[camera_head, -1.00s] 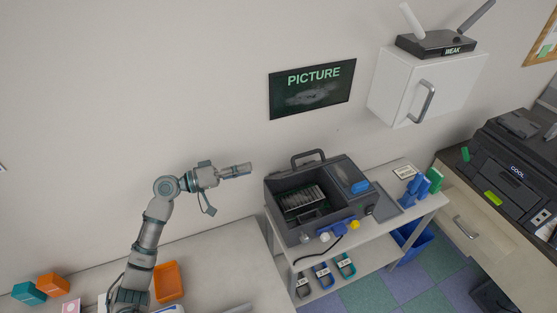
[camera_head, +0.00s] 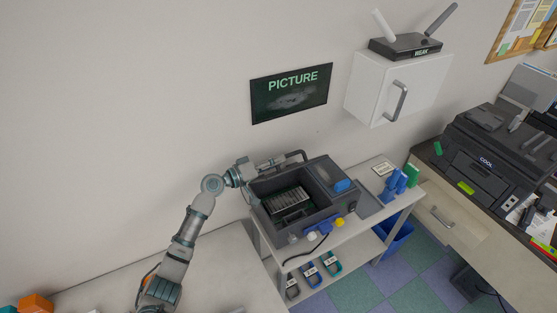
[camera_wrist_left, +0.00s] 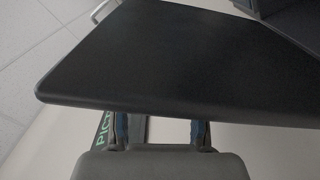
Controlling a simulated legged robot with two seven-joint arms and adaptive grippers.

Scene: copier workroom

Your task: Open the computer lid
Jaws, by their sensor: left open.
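The computer (camera_head: 318,208) is a dark grey case on a white cart. Its top shows an open compartment with rows of light parts (camera_head: 288,200) inside, and a dark handle (camera_head: 297,153) stands at its back edge. My left gripper (camera_head: 277,161) is at the back left edge of the case, close to the handle; contact cannot be told. In the left wrist view a broad dark flat panel (camera_wrist_left: 180,65) fills the middle and partly hides the two parted fingers (camera_wrist_left: 160,130). Nothing shows between them. My right gripper is not in view.
The white cart (camera_head: 385,213) also holds blue and green items (camera_head: 396,183) at its right. A wall cabinet (camera_head: 366,88) with a router (camera_head: 405,47) hangs above. A black printer (camera_head: 483,160) stands at the right. The pale table (camera_head: 215,265) at the left has bare room.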

